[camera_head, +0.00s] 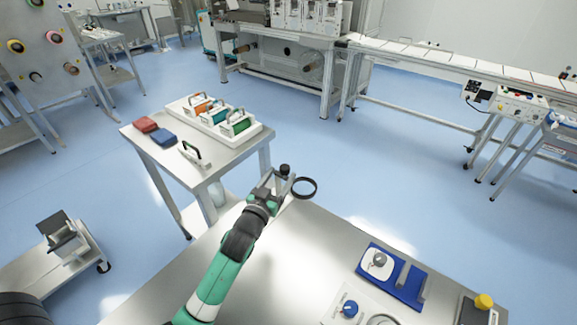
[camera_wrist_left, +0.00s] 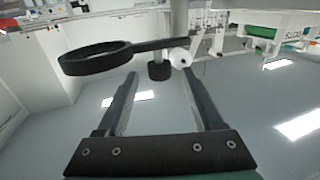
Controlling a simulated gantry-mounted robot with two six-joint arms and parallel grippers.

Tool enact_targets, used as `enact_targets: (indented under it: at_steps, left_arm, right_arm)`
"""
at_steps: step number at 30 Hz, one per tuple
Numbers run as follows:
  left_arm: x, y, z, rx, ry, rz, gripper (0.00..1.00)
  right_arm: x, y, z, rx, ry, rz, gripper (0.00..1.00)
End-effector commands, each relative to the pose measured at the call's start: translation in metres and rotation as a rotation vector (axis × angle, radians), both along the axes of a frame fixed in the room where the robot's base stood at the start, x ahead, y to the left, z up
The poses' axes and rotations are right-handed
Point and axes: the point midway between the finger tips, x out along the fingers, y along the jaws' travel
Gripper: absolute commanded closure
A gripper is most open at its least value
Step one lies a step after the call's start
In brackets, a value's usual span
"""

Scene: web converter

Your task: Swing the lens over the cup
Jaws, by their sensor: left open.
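The lens is a black ring (camera_head: 303,187) on a thin arm at the far edge of the metal table. It also shows at the upper left of the left wrist view (camera_wrist_left: 95,59). Its arm runs right to an upright post, with a dark knob (camera_wrist_left: 159,70) and a white round piece (camera_wrist_left: 180,57) close by. My left gripper (camera_head: 276,180) is open and empty, close to the lens mount; the knob appears between its fingertips in the wrist view. I cannot tell if they touch. A small grey round piece (camera_head: 379,259), possibly the cup, sits on a white pad. My right gripper is out of view.
A blue knob (camera_head: 348,309) and a yellow-topped device (camera_head: 484,302) stand at the table's front right. The table (camera_head: 285,265) is bare around my left arm. A side table (camera_head: 203,172) holds coloured blocks.

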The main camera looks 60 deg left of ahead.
Motion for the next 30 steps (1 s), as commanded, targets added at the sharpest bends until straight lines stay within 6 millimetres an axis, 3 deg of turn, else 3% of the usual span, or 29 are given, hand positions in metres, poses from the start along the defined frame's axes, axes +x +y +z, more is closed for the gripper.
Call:
enact_targets:
  at_steps: [3,9,20,30]
  left_arm:
    - [0.021,0.019,-0.003,0.001,-0.002,0.001,0.31]
    - [0.045,0.039,-0.001,0.002,-0.001,0.001,0.31]
    - [0.05,0.044,0.0,0.001,-0.001,0.0,0.33]
    - [0.05,0.043,0.0,0.0,0.0,0.0,0.94]
  right_arm:
    - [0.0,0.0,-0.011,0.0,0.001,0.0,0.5]
    - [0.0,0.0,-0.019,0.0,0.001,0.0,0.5]
    - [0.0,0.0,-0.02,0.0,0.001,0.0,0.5]
    - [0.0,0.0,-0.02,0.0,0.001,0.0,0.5]
